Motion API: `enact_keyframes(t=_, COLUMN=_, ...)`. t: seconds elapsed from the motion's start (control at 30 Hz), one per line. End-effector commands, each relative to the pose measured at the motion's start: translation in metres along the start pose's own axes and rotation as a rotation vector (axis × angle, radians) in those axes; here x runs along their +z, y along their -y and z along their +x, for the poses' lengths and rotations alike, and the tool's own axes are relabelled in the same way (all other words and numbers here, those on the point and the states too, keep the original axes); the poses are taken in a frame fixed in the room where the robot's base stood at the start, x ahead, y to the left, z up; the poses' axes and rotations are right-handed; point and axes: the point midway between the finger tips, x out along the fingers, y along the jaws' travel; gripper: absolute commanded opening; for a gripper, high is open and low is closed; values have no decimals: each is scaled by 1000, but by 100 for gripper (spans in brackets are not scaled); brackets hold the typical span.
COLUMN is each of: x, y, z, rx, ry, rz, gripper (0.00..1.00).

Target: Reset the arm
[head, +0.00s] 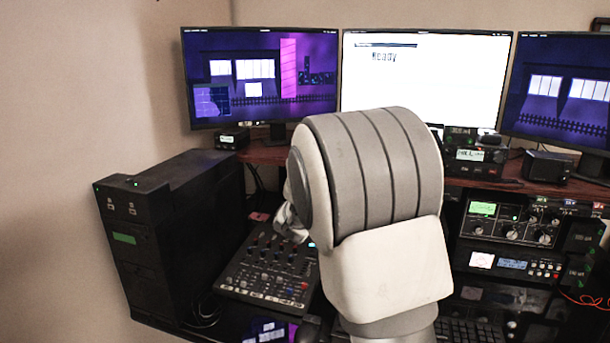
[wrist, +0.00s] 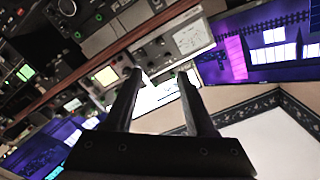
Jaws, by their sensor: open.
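My arm rises in the middle of the head view and covers part of the desk and the lower part of the white centre monitor (head: 425,85). The fingers cannot be made out in the head view. In the wrist view my gripper (wrist: 160,75) shows two dark fingers spread apart, with nothing between them but the background. It is open and empty. The wrist view is strongly tilted. Radio gear (wrist: 115,35) and a wooden shelf edge (wrist: 75,68) lie beyond the fingers to the upper left.
A mixer (head: 265,275) lies left of my arm, beside a black tower (head: 170,230). Purple-screened monitors stand left (head: 260,85) and right (head: 565,90). Radios with knobs (head: 510,225) fill the right side. A keyboard (head: 470,331) lies at the lower right. The left wall side is clear.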

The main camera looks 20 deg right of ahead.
Motion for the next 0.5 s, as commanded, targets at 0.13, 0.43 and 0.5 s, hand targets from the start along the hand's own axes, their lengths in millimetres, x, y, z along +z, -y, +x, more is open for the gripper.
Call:
enact_keyframes(t=0.13, x=-3, y=3, z=-2, rx=-5, ry=13, rz=0, gripper=55)
enact_keyframes(t=0.43, x=-25, y=43, z=-61, rx=-121, ry=319, rz=-54, gripper=55)
enact_keyframes(t=0.5, x=-30, y=51, z=-87, rx=-159, ry=412, rz=-90, gripper=55)
